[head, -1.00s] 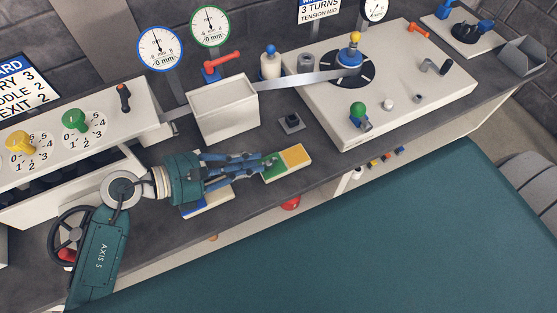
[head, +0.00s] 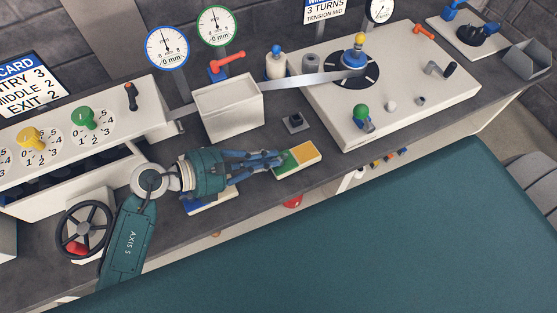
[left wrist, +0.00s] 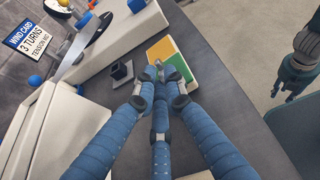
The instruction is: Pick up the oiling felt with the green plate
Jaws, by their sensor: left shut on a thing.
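A small two-colour tray (head: 315,160) lies on the bench, with a yellow half and a green half. My left gripper (head: 281,158) reaches over its green half with the fingers drawn together. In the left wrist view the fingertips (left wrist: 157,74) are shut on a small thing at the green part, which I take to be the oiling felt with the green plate. The fingers hide most of it, and I cannot tell whether it is clear of the tray. My right gripper (left wrist: 287,88) hangs at the right edge of the left wrist view, away from the bench; its finger opening is unclear.
A white box (head: 228,112) and a small dark square block (head: 295,122) stand behind the tray. The white reel plate (head: 395,118) with a green knob (head: 362,112) is to the right. A blue-and-white tray (head: 213,203) lies under my left arm. The bench's front edge is close.

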